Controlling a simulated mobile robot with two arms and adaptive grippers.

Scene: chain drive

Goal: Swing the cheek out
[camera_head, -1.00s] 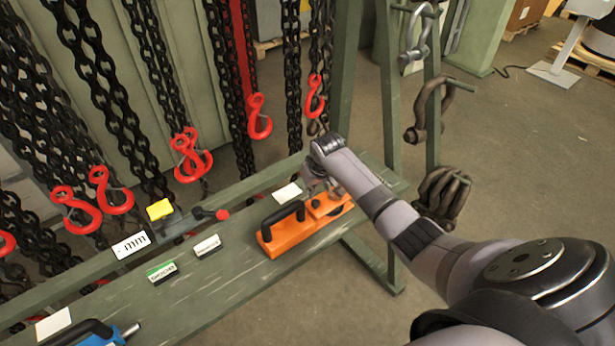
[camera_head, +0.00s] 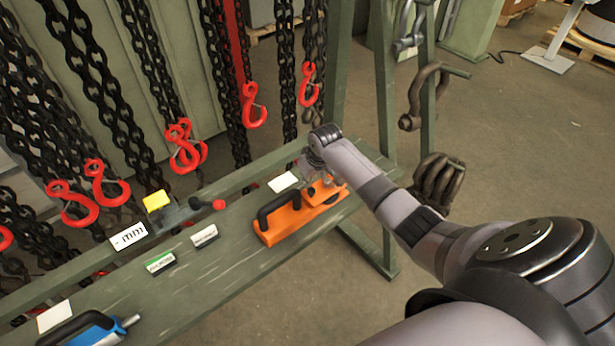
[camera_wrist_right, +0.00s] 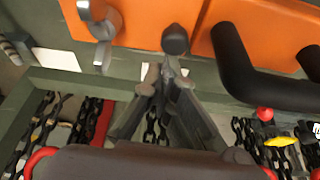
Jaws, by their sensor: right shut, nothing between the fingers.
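An orange tool (camera_head: 290,226) with a black handle (camera_head: 278,206) lies on the green bench. A smaller orange piece (camera_head: 325,190) sits at its right end, partly hidden by my gripper; it looks like the cheek, but I cannot be sure. In the wrist view this piece (camera_wrist_right: 145,18) is left of the main orange body (camera_wrist_right: 265,25), with a narrow gap between them. A dark knob (camera_wrist_right: 175,38) stands there. My right gripper (camera_head: 312,182) is shut and empty; in the wrist view its fingertips (camera_wrist_right: 171,66) are close to the knob, contact unclear. My left gripper is not in view.
Black chains with red hooks (camera_head: 254,104) hang behind the bench (camera_head: 225,258). Small label blocks (camera_head: 160,262), a yellow-topped device (camera_head: 157,201) and a blue tool (camera_head: 95,332) lie to the left. Rusty shackles (camera_head: 437,185) hang on the rack at right.

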